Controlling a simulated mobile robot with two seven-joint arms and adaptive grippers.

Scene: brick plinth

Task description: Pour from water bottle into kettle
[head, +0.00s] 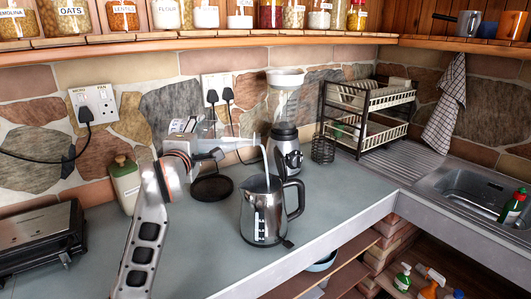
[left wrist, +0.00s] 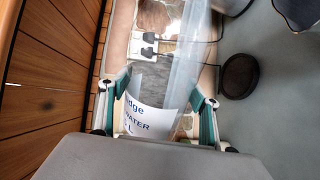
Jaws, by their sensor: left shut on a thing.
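The steel kettle (head: 262,217) stands upright on the grey worktop, with its black handle to the right and its top open. My left gripper (head: 203,147) is shut on the clear water bottle (head: 228,135), up and to the left of the kettle. The bottle lies tilted nearly level, its mouth end towards the kettle. A thin pale stream runs from there down into the kettle's top. In the left wrist view the bottle's white label (left wrist: 152,117) sits between my fingers (left wrist: 160,105). The water level inside the kettle is hidden. My right gripper is not in view.
A round black base (head: 211,188) lies left of the kettle. A blender (head: 286,150) stands close behind it. A lidded jar (head: 125,183) and a toaster-like grill (head: 40,242) are at left. A dish rack (head: 365,115) and sink (head: 480,195) are at right.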

